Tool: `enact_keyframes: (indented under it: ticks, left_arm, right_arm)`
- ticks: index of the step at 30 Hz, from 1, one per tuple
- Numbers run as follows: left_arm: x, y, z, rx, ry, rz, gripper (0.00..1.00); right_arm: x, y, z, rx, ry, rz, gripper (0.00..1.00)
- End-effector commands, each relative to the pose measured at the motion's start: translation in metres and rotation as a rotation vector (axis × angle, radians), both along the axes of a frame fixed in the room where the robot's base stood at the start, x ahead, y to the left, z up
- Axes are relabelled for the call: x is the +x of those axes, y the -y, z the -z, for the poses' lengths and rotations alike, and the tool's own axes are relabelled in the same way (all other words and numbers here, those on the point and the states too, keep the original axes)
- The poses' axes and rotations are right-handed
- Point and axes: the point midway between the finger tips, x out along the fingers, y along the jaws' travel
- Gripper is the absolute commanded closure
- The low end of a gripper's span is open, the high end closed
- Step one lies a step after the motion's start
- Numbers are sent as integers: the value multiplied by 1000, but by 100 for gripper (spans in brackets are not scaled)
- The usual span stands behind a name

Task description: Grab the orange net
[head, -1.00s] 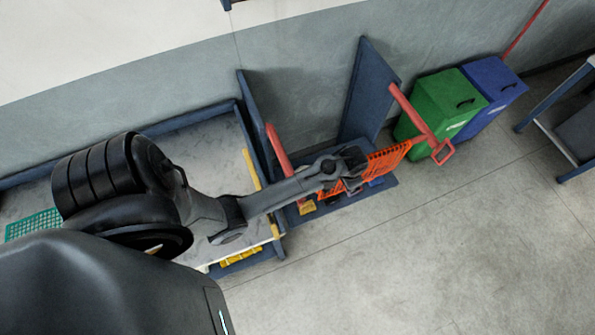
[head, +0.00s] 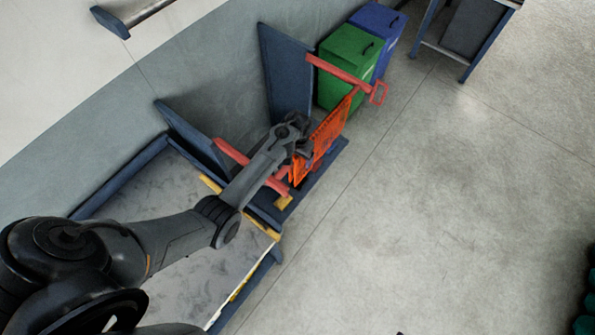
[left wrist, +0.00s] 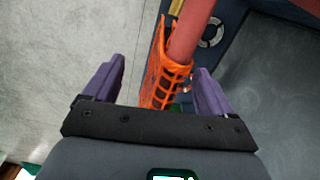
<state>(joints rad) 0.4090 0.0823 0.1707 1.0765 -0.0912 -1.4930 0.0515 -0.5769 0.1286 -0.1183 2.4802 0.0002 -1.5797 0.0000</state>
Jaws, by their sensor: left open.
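The orange net (head: 328,137) hangs in the head view from a red bar (head: 340,70) at the blue rack. My left gripper (head: 303,150) is at the net's left side, and its fingertips are hard to make out there. In the left wrist view the net (left wrist: 163,82) shows as an orange mesh below a red bar (left wrist: 192,32). My left gripper (left wrist: 157,84) is open there, with one purple finger on each side of the net. I see floor and gaps beside the net, and I cannot tell whether a finger touches it. My right gripper is out of view.
Green (head: 346,60) and blue (head: 377,28) bins stand behind the rack. Blue upright panels (head: 285,75) rise by the wall. A grey-topped table (head: 180,240) lies under my arm. Open concrete floor (head: 450,210) spreads to the right.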

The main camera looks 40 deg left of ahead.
Motion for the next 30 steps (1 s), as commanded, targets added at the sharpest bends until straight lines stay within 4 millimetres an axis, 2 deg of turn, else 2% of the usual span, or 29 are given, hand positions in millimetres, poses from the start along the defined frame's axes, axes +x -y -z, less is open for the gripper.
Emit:
enact_keyframes:
  ticks: [1, 11, 19, 30]
  left_arm:
    - [0, 0, 13, 0, 0, 0, 15]
    - [-1, 0, 52, 0, 0, 0, 15]
    - [0, 0, 70, 0, 0, 0, 15]
    - [0, 0, 74, 0, -1, 0, 15]
  right_arm:
    - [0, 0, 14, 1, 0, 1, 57]
    - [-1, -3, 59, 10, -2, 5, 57]
    - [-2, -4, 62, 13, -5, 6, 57]
    - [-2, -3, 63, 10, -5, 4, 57]
